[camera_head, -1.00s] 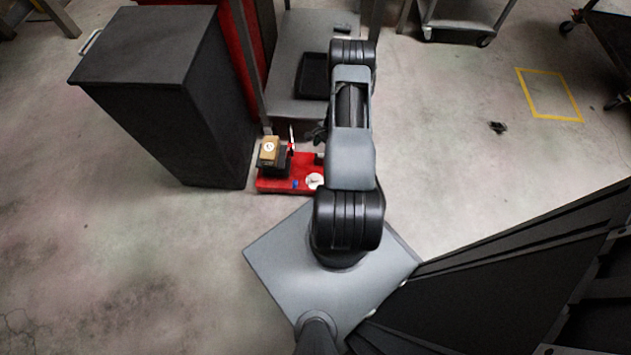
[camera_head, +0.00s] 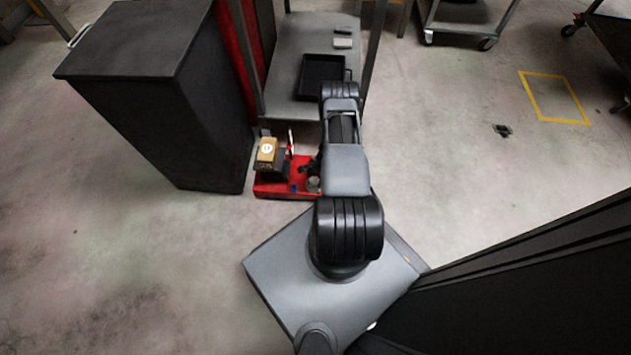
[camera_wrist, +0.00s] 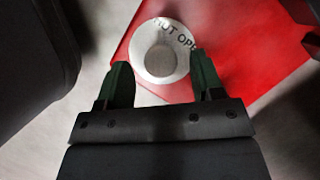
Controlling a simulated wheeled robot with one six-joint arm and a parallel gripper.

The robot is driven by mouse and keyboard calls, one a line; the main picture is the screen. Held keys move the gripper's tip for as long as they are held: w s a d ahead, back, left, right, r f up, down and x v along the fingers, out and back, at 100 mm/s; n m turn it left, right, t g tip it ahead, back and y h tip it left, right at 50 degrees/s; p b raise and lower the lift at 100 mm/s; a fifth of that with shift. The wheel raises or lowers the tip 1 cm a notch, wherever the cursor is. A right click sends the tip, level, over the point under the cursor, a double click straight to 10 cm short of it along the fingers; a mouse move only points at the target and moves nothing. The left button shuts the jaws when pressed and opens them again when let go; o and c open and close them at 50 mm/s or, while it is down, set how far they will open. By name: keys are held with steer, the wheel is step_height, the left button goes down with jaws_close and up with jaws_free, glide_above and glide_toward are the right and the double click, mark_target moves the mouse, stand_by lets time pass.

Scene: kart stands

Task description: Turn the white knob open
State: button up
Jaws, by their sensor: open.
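The white knob (camera_wrist: 162,60) shows in the wrist view as a pale round boss on a white dial plate (camera_wrist: 151,37). The plate carries the lettering "SHUT OPEN", partly cut off or hidden. It sits on a red base (camera_wrist: 232,50). My gripper (camera_wrist: 157,70) is open, its two dark green fingers on either side of the near part of the dial. The knob lies between and just beyond the fingertips; I cannot tell whether they touch it. In the head view the red base (camera_head: 270,189) is on the floor, and my arm partly hides the dial area.
A yellow-brown box (camera_head: 267,150) stands on a dark block on the red base. A black cabinet (camera_head: 150,95) rises to the left. A grey cart (camera_head: 290,60) with a black tray (camera_head: 322,77) stands behind. Open floor lies to the right.

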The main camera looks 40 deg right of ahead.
steer(key=shift+a+f, duration=0.2)
steer(key=shift+f, duration=0.2)
steer(key=shift+c, duration=0.3)
steer(key=c, duration=0.9)
steer(key=shift+o, duration=0.2)
